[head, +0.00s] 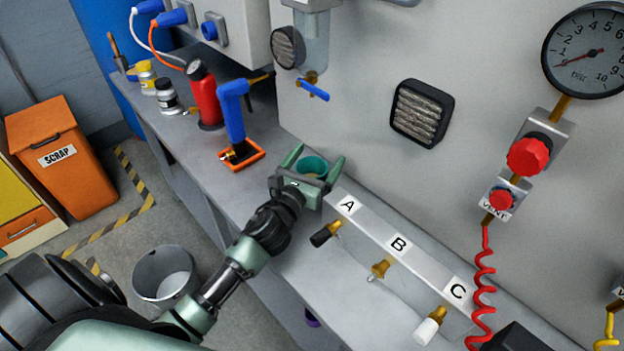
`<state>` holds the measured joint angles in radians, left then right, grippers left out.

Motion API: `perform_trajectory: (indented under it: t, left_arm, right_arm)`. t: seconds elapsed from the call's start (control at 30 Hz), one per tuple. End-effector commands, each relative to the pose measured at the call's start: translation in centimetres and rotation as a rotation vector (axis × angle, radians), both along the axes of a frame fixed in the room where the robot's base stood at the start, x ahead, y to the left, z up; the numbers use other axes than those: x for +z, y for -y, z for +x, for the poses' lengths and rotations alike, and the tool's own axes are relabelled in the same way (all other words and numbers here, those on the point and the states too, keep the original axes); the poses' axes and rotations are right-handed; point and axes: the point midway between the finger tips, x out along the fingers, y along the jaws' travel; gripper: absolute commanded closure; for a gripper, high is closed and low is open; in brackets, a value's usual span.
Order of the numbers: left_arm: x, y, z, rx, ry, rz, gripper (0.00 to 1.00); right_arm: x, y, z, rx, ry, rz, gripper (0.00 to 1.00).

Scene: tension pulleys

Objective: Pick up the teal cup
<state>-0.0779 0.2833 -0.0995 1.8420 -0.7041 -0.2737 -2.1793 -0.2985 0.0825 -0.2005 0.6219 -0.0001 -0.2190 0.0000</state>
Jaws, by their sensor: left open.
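The teal cup (314,165) stands on the grey bench near the wall panel, and its open top faces up. My left gripper (314,163) is open, with one green finger on the left of the cup and the other on the right. The cup is between the fingers, and the gripper body hides its lower part. I cannot tell whether the fingers touch it. My right gripper does not show.
A blue-handled tool on an orange tray (241,160) and a red canister (205,98) stand left of the cup. The valve rail (400,245) marked A, B and C is close on its right. A metal bucket (164,276) is on the floor.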

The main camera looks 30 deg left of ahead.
Motion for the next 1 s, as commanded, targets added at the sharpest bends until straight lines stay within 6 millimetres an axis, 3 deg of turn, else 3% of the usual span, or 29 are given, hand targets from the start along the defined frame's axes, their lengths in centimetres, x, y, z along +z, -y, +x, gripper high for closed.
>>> perform_trajectory:
  t: [0.17, 0.27, 0.4, 0.47, 0.73, 1.0]
  left_arm:
    - [-0.1, 0.0, 0.0, 0.000, -0.001, 0.000, 0.11]
    - [-0.1, 0.0, 0.0, 0.000, -0.001, 0.000, 0.33]
    - [-0.1, 0.0, 0.0, 0.000, -0.001, 0.000, 0.72]
    - [-0.1, 0.0, 0.0, 0.000, -0.001, 0.000, 0.83]
    - [0.7, 0.0, 0.0, -0.001, 0.001, 0.002, 0.83]
    - [6.0, 0.0, 0.0, -0.003, 0.004, 0.005, 0.83]
  right_arm:
    - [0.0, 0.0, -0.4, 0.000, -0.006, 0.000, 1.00]
    - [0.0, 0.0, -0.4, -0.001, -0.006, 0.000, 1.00]
    - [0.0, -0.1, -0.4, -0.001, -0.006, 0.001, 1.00]
    - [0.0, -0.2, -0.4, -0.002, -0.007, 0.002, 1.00]
    - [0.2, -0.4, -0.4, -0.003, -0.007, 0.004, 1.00]
    - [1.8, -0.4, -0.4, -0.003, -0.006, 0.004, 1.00]
